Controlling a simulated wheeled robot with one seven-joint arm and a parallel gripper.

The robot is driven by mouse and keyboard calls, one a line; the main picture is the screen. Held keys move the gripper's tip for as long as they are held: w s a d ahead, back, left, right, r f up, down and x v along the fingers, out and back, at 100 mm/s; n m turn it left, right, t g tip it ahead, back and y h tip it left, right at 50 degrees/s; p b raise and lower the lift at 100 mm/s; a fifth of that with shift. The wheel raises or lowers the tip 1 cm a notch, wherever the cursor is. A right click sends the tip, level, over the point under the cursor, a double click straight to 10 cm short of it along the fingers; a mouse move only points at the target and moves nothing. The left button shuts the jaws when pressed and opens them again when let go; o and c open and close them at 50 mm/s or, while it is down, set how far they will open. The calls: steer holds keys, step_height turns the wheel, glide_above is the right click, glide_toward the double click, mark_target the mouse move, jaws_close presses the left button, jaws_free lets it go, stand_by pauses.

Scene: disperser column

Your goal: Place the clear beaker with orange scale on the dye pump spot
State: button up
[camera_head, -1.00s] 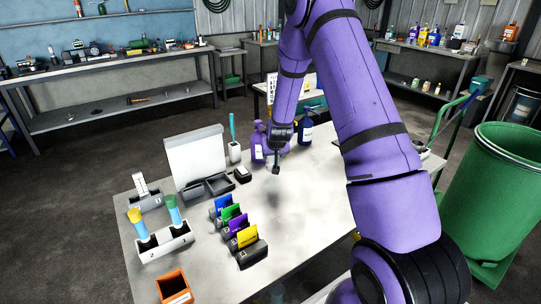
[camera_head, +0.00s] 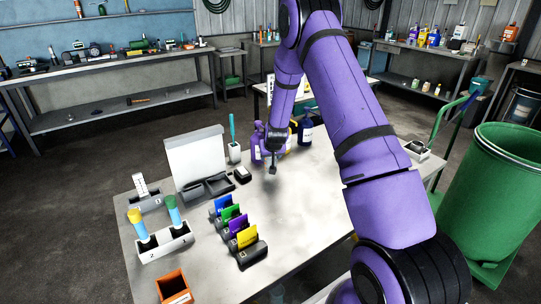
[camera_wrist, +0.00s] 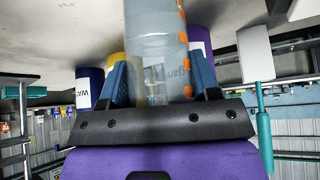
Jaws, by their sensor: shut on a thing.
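The clear beaker with orange scale marks (camera_wrist: 158,32) stands out between the two blue fingers of my gripper (camera_wrist: 159,82) in the wrist view. The gripper is shut on it. In the head view my gripper (camera_head: 273,168) is over the far part of the white table, in front of the purple bottle (camera_head: 257,142). The beaker cannot be made out clearly there. I cannot identify a dye pump spot in either view.
A dark blue bottle (camera_head: 305,132) stands behind the gripper. A white panel with a dark tray (camera_head: 207,188), coloured card holders (camera_head: 235,228), a tube rack (camera_head: 165,242) and an orange box (camera_head: 173,287) occupy the table's left side. The table's middle is clear.

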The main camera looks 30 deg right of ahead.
steer(key=o, duration=1)
steer(key=s+a+r+n+y, duration=0.1)
steer(key=s+a+r, duration=0.3)
steer(key=s+r, duration=0.5)
steer(key=s+a+r, duration=0.4)
steer(key=a+r, duration=0.1)
steer(key=r, duration=0.7)
steer(key=s+a+r+n+y, duration=0.1)
steer(key=s+a+r, duration=0.3)
steer(key=s+r, duration=0.5)
steer(key=s+a+r, duration=0.1)
steer(key=s+r, duration=0.2)
steer(key=s, duration=0.4)
steer(key=s+a+r+n, duration=0.1)
steer(key=s+a+r, duration=0.1)
steer(key=s, duration=0.6)
steer(key=s+a+r+n+g, duration=0.1)
steer(key=s+r, duration=0.3)
steer(key=s, duration=0.4)
steer(key=shift+a, duration=0.7)
